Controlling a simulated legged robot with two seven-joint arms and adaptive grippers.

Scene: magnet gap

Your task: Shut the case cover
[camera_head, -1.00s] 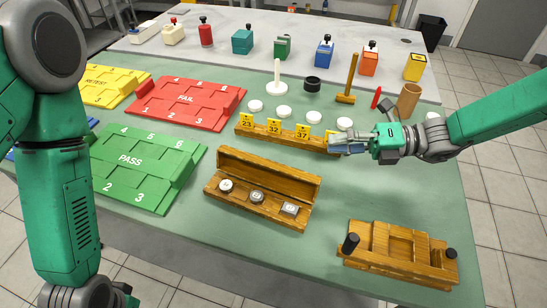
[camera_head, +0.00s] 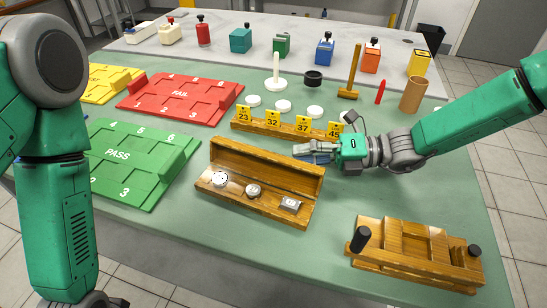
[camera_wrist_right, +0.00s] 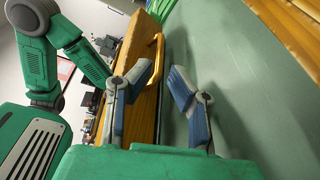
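The wooden case (camera_head: 225,190) stands open on the green table, with several small metal weights in its tray. Its cover (camera_head: 265,165) stands up along the far side, tilted back. In the right wrist view the cover (camera_wrist_right: 127,62) has a loop handle (camera_wrist_right: 155,58). My right gripper (camera_head: 312,153) is behind the cover near its right end.
The numbered wooden rack (camera_head: 275,132) lies just behind my right gripper. A wooden block fixture (camera_head: 410,255) stands at front right. The green PASS board (camera_head: 130,165) and red FAIL board (camera_head: 180,97) lie left. Table between case and fixture is clear.

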